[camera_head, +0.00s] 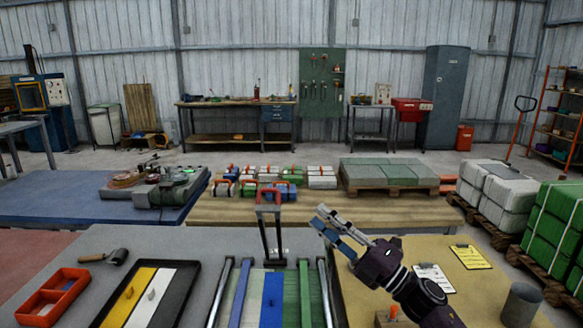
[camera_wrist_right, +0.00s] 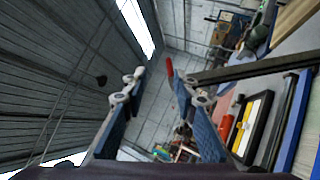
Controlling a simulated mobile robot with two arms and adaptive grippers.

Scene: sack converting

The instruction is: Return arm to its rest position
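My right arm comes in from the lower right in the head view, and its dark wrist leads to the right gripper (camera_head: 325,220), which points up and left above the workbench. In the right wrist view its two blue-padded fingers stand wide apart, with nothing between them at the gripper (camera_wrist_right: 157,88). It is apart from the red-handled black frame (camera_head: 272,235) to its left. My left arm and left gripper do not show in either view.
Below are a red tray (camera_head: 52,297), a mallet (camera_head: 104,257), a black tray with coloured strips (camera_head: 192,274), and metal rails. Green bales (camera_head: 553,230) stand at far right.

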